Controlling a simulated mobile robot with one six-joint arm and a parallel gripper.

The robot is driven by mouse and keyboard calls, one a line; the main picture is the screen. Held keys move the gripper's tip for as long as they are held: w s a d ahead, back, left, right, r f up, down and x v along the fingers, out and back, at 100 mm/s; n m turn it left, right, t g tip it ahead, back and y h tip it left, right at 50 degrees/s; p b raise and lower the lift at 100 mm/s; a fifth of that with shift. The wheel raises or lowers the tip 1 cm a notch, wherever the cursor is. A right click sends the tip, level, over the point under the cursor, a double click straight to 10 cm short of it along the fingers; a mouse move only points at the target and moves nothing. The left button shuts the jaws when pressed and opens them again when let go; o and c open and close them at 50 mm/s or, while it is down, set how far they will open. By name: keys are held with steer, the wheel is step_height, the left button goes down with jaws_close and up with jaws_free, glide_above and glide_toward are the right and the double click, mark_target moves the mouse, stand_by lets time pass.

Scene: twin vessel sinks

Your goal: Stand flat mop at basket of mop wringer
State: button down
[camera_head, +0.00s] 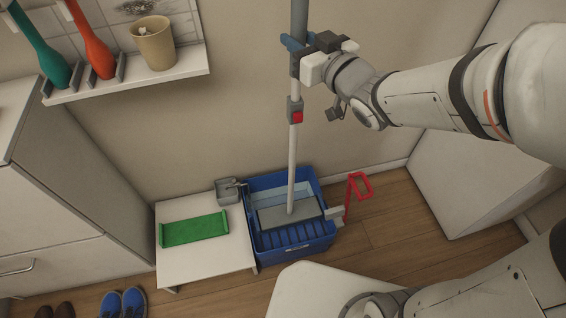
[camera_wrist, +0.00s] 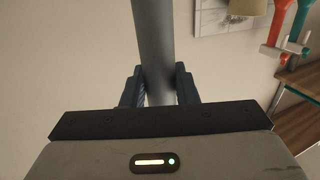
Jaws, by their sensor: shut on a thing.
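The flat mop (camera_head: 295,160) is held near upright, its long pole running down to a grey flat head (camera_head: 290,213). My gripper (camera_head: 293,45) is shut on the grey upper part of the pole; in the wrist view its blue fingers (camera_wrist: 160,88) lie on both sides of the pole (camera_wrist: 154,45). The mop wringer is a blue bucket (camera_head: 327,240) with a slatted basket (camera_head: 292,236) and a red handle (camera_head: 359,186). The mop head appears over or in the basket; whether it rests on it I cannot tell.
A low white table (camera_head: 205,264) with a green tray (camera_head: 194,229) stands left of the bucket. A wall shelf (camera_head: 135,82) holds a beige cup (camera_head: 154,43) and green and red items. Blue shoes (camera_head: 123,303) lie at the lower left. Wooden floor is clear right of the bucket.

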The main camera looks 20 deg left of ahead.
steer(key=shift+s+d, duration=0.55)
steer(key=shift+s, duration=0.3)
steer(key=shift+s+d, duration=0.5)
steer(key=shift+s, duration=0.3)
step_height(320, 180, down, 9)
steer(key=b, duration=0.8)
stand_by(0.3)
steer(key=shift+b, duration=0.35)
steer(key=shift+f+b, duration=1.1)
steer(key=shift+f, duration=0.05)
stand_by(0.9)
